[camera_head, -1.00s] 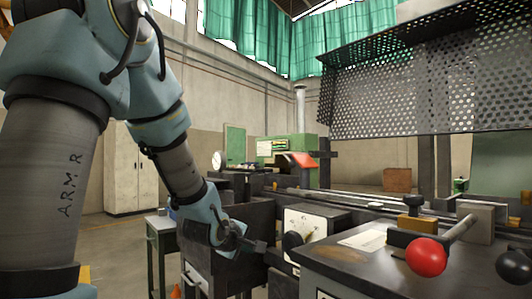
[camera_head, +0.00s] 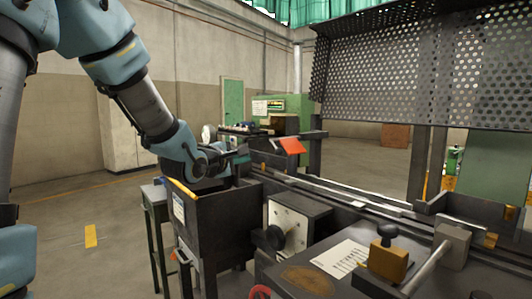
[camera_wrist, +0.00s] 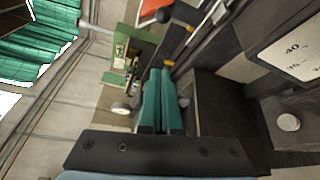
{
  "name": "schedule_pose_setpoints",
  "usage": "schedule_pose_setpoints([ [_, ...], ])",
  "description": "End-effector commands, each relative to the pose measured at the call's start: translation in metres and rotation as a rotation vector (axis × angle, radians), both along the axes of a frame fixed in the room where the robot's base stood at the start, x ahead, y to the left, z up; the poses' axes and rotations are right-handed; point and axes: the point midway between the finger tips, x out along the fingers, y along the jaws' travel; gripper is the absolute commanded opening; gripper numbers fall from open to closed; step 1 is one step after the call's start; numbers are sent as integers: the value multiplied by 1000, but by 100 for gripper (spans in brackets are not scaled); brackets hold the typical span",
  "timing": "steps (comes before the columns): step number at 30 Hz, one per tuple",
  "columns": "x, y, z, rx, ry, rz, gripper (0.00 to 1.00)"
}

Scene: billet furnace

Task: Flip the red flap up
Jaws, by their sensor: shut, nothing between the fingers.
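The red flap (camera_head: 292,146) is a small orange-red plate, tilted, beside the rail at the far end of the machine. In the wrist view part of the red flap (camera_wrist: 150,8) shows at the top edge, next to a dark knob with a yellow collar. My gripper (camera_head: 242,152) is over the dark box at the near end of the rail, left of the flap and apart from it. In the wrist view the green fingers of my gripper (camera_wrist: 160,75) lie together with nothing between them. The flap's hinge is too small to make out.
A dark open-topped box (camera_head: 215,215) stands below my gripper. A white dial panel (camera_head: 288,228) with a black knob is to its right. A perforated guard (camera_head: 420,75) hangs over the machine at right. The floor at left is clear.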

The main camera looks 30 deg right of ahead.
Motion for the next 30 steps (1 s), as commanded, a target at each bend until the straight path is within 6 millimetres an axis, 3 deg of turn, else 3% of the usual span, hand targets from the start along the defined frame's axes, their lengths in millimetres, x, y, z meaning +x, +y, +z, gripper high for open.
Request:
schedule_pose_setpoints([
  [8, 8, -10, -2, 0, 1, -1, 0],
  [22, 63, -81, -14, 1, 2, -1, 0],
  [24, 48, -84, -7, 2, -1, -4, 0],
  [30, 31, -89, -3, 2, -1, -1, 0],
])
